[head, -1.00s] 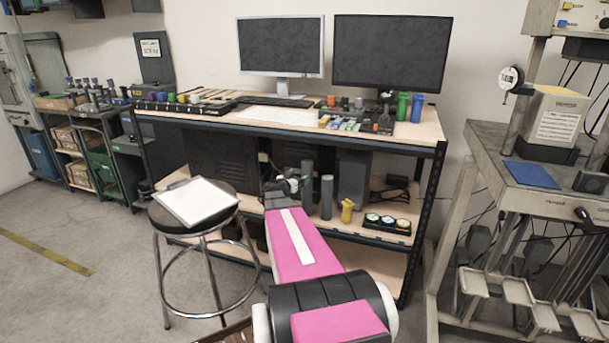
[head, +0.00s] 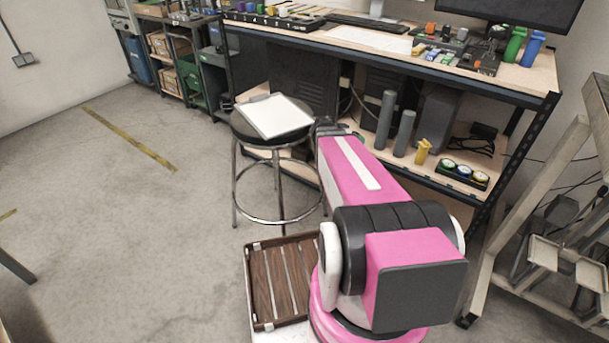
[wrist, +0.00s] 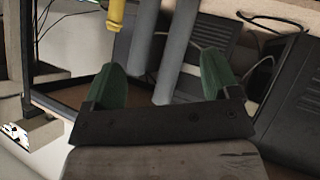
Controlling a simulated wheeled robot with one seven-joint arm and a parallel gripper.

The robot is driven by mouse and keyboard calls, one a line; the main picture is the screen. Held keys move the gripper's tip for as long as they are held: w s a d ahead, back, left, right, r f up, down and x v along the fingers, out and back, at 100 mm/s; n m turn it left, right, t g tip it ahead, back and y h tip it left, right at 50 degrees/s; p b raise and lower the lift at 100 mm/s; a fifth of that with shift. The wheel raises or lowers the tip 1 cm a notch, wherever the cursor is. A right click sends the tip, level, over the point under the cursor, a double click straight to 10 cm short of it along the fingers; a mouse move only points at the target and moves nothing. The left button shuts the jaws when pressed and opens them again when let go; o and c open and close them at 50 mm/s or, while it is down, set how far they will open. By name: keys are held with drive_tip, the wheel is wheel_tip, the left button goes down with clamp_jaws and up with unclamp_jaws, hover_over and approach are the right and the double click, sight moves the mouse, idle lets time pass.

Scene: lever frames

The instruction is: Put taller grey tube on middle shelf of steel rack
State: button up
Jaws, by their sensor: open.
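The taller grey tube (head: 385,120) stands upright on the wooden shelf under the workbench. The shorter grey tube (head: 404,133) stands just right of it. In the wrist view, which looks upside down, the taller tube (wrist: 178,50) and shorter tube (wrist: 145,38) hang between the green fingers. My gripper (wrist: 163,75) is open and empty, with the tubes beyond it; contact cannot be seen. In the head view my gripper (head: 326,126) is mostly hidden by my pink arm, left of the tubes. A dark rack with several shelves (head: 172,62) stands back left; I cannot tell if it is the steel rack.
A yellow object (head: 422,151) and a tray of coloured round things (head: 463,174) stand right of the tubes. A stool (head: 240,128) with a clipboard (head: 272,115) stands close left of my arm. A grey frame (head: 535,210) is at right.

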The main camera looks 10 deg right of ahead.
drive_tip(key=s+a+f+n+g+y, duration=0.1)
drive_tip(key=s+a+n+y, duration=0.4)
drive_tip(key=a, duration=0.6)
drive_tip(key=s+a+f+n+g+y, duration=0.1)
drive_tip(key=s+a+f+n+y, duration=0.2)
drive_tip(key=a, duration=0.9)
drive_tip(key=s+n+y, duration=0.1)
drive_tip(key=s+y, duration=0.2)
drive_tip(key=shift+s+n+g, duration=0.3)
drive_tip(key=shift+s+n, duration=0.1)
drive_tip(key=shift+f, duration=0.1)
